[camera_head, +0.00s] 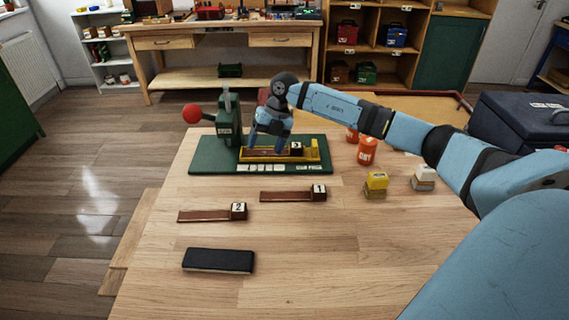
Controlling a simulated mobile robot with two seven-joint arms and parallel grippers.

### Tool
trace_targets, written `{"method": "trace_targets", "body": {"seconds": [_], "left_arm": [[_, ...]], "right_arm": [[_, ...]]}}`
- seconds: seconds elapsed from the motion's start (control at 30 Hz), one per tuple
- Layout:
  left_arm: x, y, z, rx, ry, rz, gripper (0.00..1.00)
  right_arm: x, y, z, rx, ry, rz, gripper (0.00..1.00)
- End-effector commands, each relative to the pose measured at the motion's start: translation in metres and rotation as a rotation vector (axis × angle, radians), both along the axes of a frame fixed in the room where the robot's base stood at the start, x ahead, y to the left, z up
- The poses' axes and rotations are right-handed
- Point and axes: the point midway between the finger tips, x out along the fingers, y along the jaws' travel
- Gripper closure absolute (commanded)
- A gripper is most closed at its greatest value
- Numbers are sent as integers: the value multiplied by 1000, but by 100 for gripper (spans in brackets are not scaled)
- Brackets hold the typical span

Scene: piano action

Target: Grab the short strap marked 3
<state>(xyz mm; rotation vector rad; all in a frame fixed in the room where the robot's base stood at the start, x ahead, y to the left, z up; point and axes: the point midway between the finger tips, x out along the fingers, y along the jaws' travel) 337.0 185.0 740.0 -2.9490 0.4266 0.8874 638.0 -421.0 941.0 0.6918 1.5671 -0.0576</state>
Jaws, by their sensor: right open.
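The strap marked 3 (297,149) lies in a yellow tray (314,150) on a green base board (205,167). Its brown strip runs left from the dark block with the white 3 label. My right gripper (266,146) is open and points down over the left part of the strip. I cannot tell whether its fingers touch the strip. A strap marked 2 (207,216) and a strap marked 1 (290,196) lie on the wooden table in front of the board. My left gripper is not in view.
A green press (228,120) with a red ball handle (192,113) stands at the board's left. A black block (219,260), a yellow block (376,181), a white-topped block (424,174) and orange containers (367,151) are on the table (300,275). A dark blue case (520,120) stands at right.

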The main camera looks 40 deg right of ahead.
Motion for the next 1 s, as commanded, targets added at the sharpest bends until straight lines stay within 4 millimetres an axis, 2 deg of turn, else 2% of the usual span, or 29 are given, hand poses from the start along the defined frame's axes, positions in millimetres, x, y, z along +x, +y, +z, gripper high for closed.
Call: {"method": "trace_targets", "body": {"seconds": [0.03,0.1,0.2,0.3,0.37,0.7,1.0], "left_arm": [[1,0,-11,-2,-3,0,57],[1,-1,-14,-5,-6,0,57],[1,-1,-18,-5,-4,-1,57],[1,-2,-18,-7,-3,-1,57],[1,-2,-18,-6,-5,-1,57],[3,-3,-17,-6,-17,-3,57],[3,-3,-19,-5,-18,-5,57]], "right_arm": [[6,-37,8,-109,13,-47,28],[6,-74,23,-229,43,-108,28],[4,-110,41,-337,72,-177,28],[2,-126,46,-387,89,-212,28],[2,-129,41,-397,93,-219,28],[2,-128,-21,-394,92,-216,28],[4,-127,-41,-392,91,-215,28]]}}
